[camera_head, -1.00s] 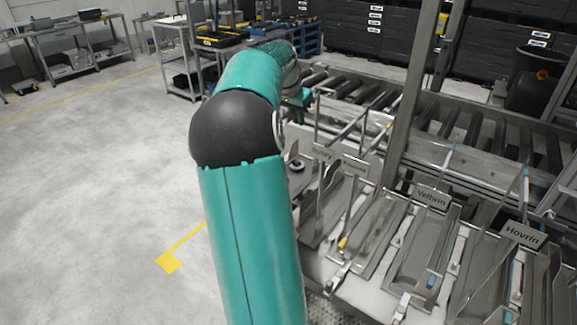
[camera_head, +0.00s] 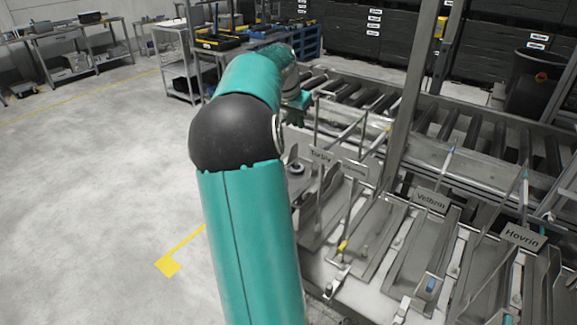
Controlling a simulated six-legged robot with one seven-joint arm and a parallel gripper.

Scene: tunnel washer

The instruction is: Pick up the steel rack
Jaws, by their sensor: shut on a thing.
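My teal arm reaches away from me, and my gripper (camera_head: 301,99) is at its far end, small and partly hidden behind the forearm. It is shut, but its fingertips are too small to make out. Thin steel bars of a steel rack (camera_head: 317,122) stand just below and right of it. The contact between the jaws and the rack is hidden, and I cannot tell from this view whether the rack is clear of its support.
Sloped metal bays with name plates, such as Velbrin (camera_head: 431,199) and Hovrin (camera_head: 523,236), fill the right side. A roller conveyor (camera_head: 430,118) and a steel post (camera_head: 408,100) stand behind. Workbenches (camera_head: 70,45) are at the back left. The left floor is clear.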

